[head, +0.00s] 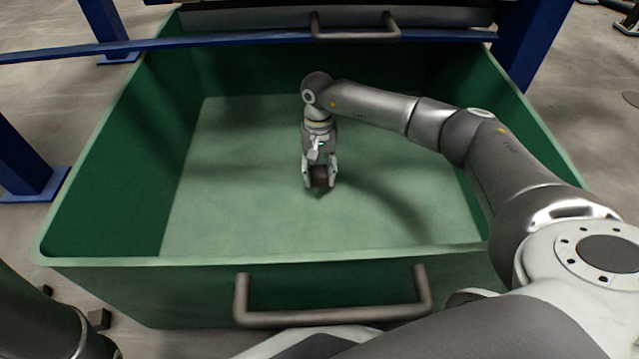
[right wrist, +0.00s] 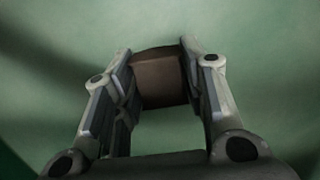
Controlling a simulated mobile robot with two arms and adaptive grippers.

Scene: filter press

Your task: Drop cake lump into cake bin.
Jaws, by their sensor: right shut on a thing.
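The cake bin (head: 330,262) is a large open green bin with grey handles, filling the middle of the head view. My right gripper (head: 320,183) reaches over its front wall and points down inside it. It is shut on the cake lump (head: 319,174), a small dark brown block. In the right wrist view the cake lump (right wrist: 160,78) sits between both fingers (right wrist: 158,85), with the green bin floor beyond it. How high the lump is above the floor is hard to tell. My left gripper is not in view.
Blue frame posts (head: 20,160) and a blue bar (head: 250,42) stand behind and left of the bin. A small dark lump (head: 98,319) lies on the concrete floor at the bin's front left. The bin floor around my gripper looks clear.

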